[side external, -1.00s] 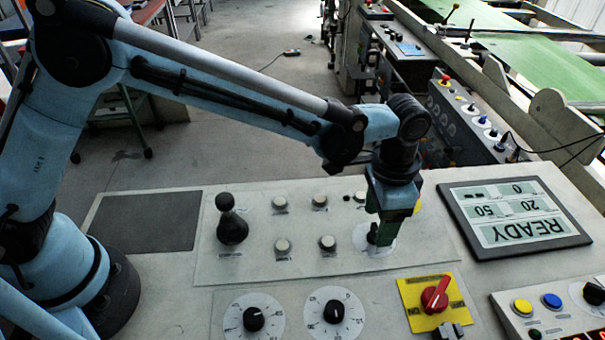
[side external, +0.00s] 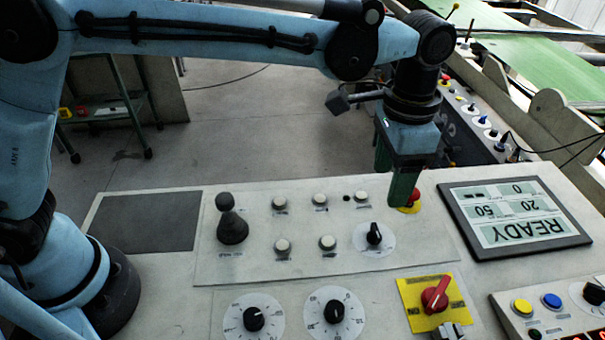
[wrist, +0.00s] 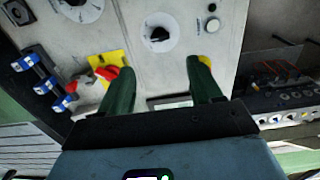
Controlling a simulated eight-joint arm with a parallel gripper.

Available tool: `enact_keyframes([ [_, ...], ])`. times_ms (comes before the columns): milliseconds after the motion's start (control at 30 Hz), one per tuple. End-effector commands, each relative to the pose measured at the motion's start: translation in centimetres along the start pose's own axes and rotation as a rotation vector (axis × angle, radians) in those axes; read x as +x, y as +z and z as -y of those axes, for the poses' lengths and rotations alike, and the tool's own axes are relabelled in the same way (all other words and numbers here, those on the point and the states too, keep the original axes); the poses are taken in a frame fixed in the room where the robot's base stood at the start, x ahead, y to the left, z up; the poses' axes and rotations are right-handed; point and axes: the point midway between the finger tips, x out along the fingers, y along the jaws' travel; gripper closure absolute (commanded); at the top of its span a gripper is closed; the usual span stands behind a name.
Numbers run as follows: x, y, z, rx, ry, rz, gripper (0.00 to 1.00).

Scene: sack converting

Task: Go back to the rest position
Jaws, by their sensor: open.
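My gripper (side external: 392,188) hangs fingers-down above the right part of the control panel (side external: 300,262) in the side view. Its two green fingers are apart with nothing between them. In the wrist view the open fingers (wrist: 160,85) point at the panel. A black rotary knob on a white disc (side external: 375,236) lies just below and left of the fingertips, clear of them. The same view shows a red emergency button (side external: 414,196) on a yellow base, partly behind my gripper.
A black joystick (side external: 232,226) stands up on the panel's left. A red switch on a yellow plate (side external: 435,294) and two white dials (side external: 253,316) are at the front. A tilted display (side external: 515,213) reads READY at the right. Air above the panel's left is free.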

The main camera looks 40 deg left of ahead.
Motion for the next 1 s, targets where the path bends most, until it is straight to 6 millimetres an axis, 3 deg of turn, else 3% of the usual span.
enact_keyframes([
  [133,-0.6,0.8,1.0,-0.028,-0.003,-0.019,0.36],
  [267,-1.9,3.0,3.3,-0.101,-0.014,-0.073,0.36],
  [633,-4.5,13.0,9.6,-0.374,-0.079,-0.283,0.36],
  [1000,-2.7,23.1,12.2,-0.634,-0.179,-0.484,0.36],
])
